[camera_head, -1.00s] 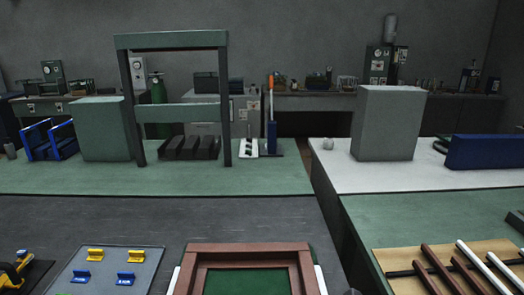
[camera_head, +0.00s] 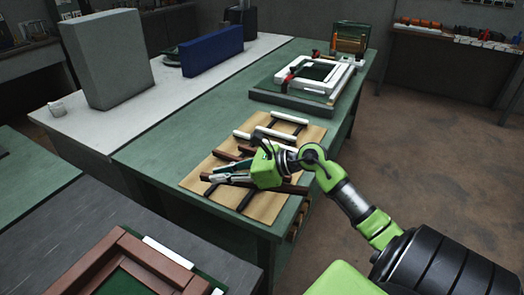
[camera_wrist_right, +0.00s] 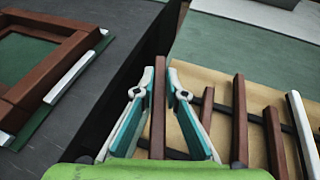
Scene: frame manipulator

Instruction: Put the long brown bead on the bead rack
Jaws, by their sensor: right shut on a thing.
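The bead rack is a tan board (camera_head: 262,213) with dark cross bars on the green bench; it also shows in the wrist view (camera_wrist_right: 218,88). A long brown bead (camera_head: 296,188) lies across its near end, partly hidden by my gripper. In the wrist view this bead (camera_wrist_right: 158,125) runs between the two fingers. My right gripper (camera_head: 212,174) is over the near left part of the rack, its fingers (camera_wrist_right: 160,78) closed on the bead's sides. I cannot tell whether the bead still touches the bars. Other brown beads (camera_wrist_right: 239,115) and white beads (camera_wrist_right: 299,125) lie beside it. My left gripper is not in view.
A brown frame with a green inside (camera_head: 95,262) lies on the dark table at the lower left, with a white bead (camera_head: 170,257) along it. A gap separates that table from the green bench. A white frame (camera_head: 335,82) stands farther back on the bench.

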